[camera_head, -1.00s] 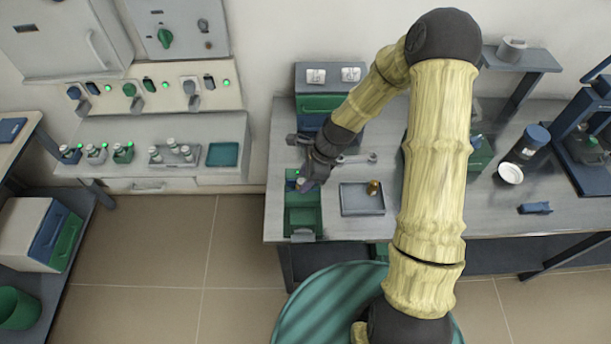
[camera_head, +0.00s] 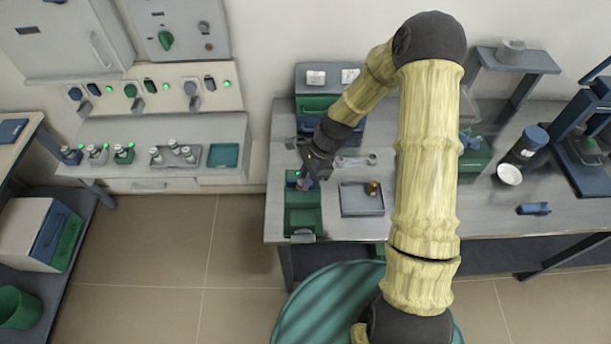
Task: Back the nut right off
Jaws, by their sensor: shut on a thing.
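A green fixture (camera_head: 303,222) with a green light at its back stands at the left end of the grey bench. My gripper (camera_head: 304,185) reaches down over the back of this fixture and is shut. The nut between its fingertips is mostly hidden by the fingers and too small to make out clearly. I cannot tell whether it still sits on a thread.
A grey tray (camera_head: 355,205) with a small brass piece (camera_head: 373,188) lies right of the fixture. A wrench (camera_head: 358,161) lies behind the tray. A green drawer box (camera_head: 318,105) stands at the back. A blue-capped jar (camera_head: 527,145) and a blue clip (camera_head: 534,208) are farther right.

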